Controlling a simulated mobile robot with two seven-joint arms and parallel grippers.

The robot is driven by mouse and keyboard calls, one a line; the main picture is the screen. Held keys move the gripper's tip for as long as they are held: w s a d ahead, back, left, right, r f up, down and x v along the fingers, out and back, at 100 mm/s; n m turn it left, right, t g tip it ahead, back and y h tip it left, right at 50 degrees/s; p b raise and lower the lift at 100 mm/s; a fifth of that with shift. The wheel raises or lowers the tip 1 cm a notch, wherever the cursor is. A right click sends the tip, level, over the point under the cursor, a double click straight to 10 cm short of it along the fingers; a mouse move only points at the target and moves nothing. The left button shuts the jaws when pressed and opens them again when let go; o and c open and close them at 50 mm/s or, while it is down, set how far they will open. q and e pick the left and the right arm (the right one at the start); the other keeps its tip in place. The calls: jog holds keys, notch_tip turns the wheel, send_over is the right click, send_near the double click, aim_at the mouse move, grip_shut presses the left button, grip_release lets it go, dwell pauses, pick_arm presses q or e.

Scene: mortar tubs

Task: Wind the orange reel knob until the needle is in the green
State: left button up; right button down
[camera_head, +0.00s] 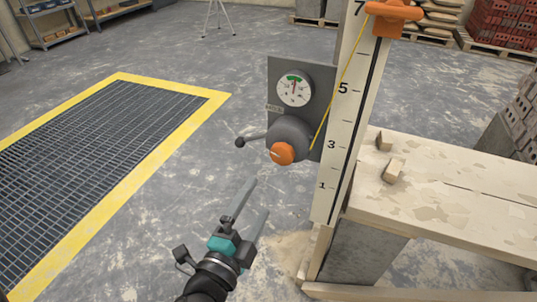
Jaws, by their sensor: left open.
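The orange reel knob (282,154) sits on the front of a dark grey round reel (290,133) on a grey plate. A short crank lever with a dark ball end (240,142) sticks out to its left. Above is a round white gauge (294,88) with a green band at the top of its dial. A small reddish needle points roughly upward, toward the band; it is too small to tell exactly where its tip lies. My left gripper (258,196) is open and empty, below and left of the knob, its fingers pointing up toward it without touching.
A yellow line (340,80) runs from the reel up to an orange slider (392,16) on a numbered upright board (340,150). A plank bench (460,205) with two small blocks stands right. A yellow-edged floor grate (90,140) lies left. The floor between is clear.

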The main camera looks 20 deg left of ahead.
jog(key=shift+f, duration=0.1)
dwell(0.5)
pick_arm(q)
jog(key=n, duration=1.3)
send_near(281, 157)
jog(key=w+b, duration=0.1)
jog(key=w, duration=0.7)
jog(key=shift+d, duration=0.1)
jog(key=shift+w, duration=0.65)
pick_arm(e)
jog(key=shift+w+a+r, duration=0.1)
jog(key=shift+w+r, duration=0.2)
jog(key=shift+r, duration=0.25)
jog(key=shift+w+a+r, duration=0.1)
jog(key=shift+w+r, duration=0.2)
jog(key=shift+r, duration=0.2)
jog(key=shift+s, duration=0.1)
